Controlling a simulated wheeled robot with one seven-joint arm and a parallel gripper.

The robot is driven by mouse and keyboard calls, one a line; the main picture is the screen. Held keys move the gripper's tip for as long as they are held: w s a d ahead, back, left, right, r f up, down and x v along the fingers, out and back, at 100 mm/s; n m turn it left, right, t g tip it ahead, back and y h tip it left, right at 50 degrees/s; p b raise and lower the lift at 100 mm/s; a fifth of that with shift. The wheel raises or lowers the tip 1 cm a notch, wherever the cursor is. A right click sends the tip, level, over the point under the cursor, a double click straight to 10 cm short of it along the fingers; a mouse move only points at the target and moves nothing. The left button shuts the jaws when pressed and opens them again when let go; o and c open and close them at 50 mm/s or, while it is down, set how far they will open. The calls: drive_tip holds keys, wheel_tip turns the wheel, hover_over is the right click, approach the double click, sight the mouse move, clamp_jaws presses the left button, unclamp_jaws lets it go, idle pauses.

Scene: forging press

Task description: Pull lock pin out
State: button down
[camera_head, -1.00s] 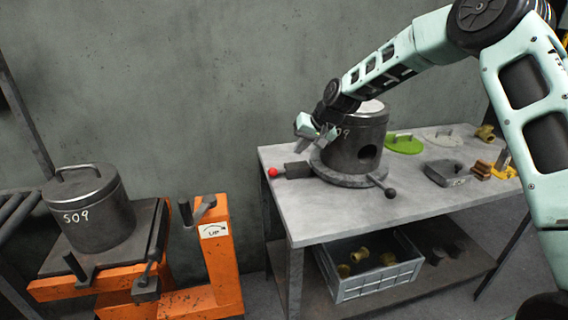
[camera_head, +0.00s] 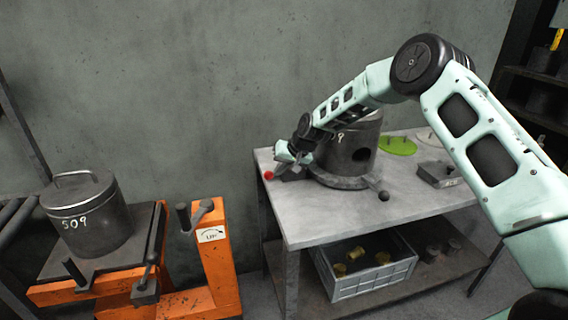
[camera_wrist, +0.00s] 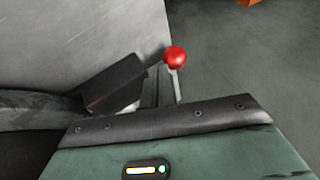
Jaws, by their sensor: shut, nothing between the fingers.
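The lock pin's red ball knob (camera_head: 269,175) sits at the table's left edge, beside the dark fixture's base. It also shows in the wrist view (camera_wrist: 175,57), just beyond a dark block (camera_wrist: 115,85). My gripper (camera_head: 281,168) is shut and empty, low over the dark block and close to the right of the knob. My gripper hides most of the block and the pin's shaft in the head view. I cannot tell whether it touches the block. The dark cylindrical fixture (camera_head: 344,158) stands on the table behind my gripper and is partly hidden by my arm.
A dark ball-ended lever (camera_head: 383,195) sticks out at the fixture's front right. A green lid (camera_head: 398,146) and a dark box (camera_head: 438,174) lie to the right. A grey crate (camera_head: 371,283) is on the lower shelf. An orange lift (camera_head: 211,265) carries a lidded pot (camera_head: 92,225).

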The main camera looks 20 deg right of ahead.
sight(267, 173)
drive_tip(key=shift+a+b, duration=0.5)
drive_tip(key=shift+a, duration=1.35)
drive_tip(key=shift+r, duration=0.15)
